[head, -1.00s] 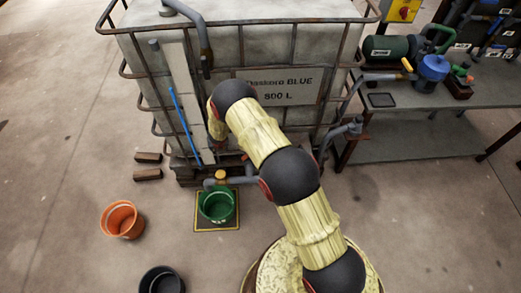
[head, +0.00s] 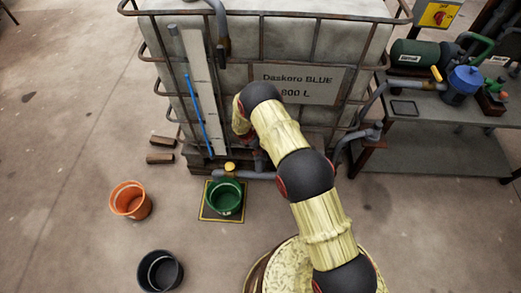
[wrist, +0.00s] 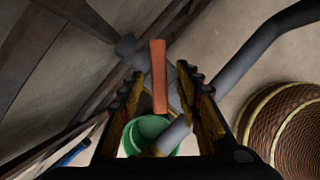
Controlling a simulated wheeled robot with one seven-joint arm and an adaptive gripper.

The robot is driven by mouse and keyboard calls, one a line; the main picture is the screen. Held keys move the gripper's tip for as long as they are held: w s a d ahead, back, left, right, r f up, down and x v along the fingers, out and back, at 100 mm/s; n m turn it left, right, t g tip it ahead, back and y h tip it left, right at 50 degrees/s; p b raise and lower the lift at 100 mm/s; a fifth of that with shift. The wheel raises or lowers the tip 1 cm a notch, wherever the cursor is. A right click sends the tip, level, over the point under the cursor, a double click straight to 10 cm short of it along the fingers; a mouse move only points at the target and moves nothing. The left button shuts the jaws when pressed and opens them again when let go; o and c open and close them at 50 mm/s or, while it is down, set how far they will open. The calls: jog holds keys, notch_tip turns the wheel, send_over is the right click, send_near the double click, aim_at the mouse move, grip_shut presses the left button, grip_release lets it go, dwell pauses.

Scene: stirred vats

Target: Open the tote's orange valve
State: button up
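The tote (head: 275,40) is a pale caged tank marked "Daskoro BLUE 800 L" in the head view. In the wrist view, the valve's orange handle (wrist: 158,75) is a long flat bar on a grey pipe fitting. My gripper (wrist: 160,82) is open, with one dark finger on each side of the handle. The handle appears in the gap between the fingers, with no clear contact; its depth relative to the fingertips is hard to tell. In the head view my arm hides the handle and most of my gripper.
A green bucket (head: 224,198) stands on a yellow-edged mat (head: 206,214) below the outlet pipe (head: 258,175). An orange bucket (head: 130,201) and a black bucket (head: 160,271) stand to the left on open floor. A workbench (head: 440,150) with pumps is at right.

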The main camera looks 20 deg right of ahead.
jog(key=shift+x, duration=1)
jog(key=shift+w, duration=0.1)
jog(key=shift+c, duration=1.2)
grip_shut()
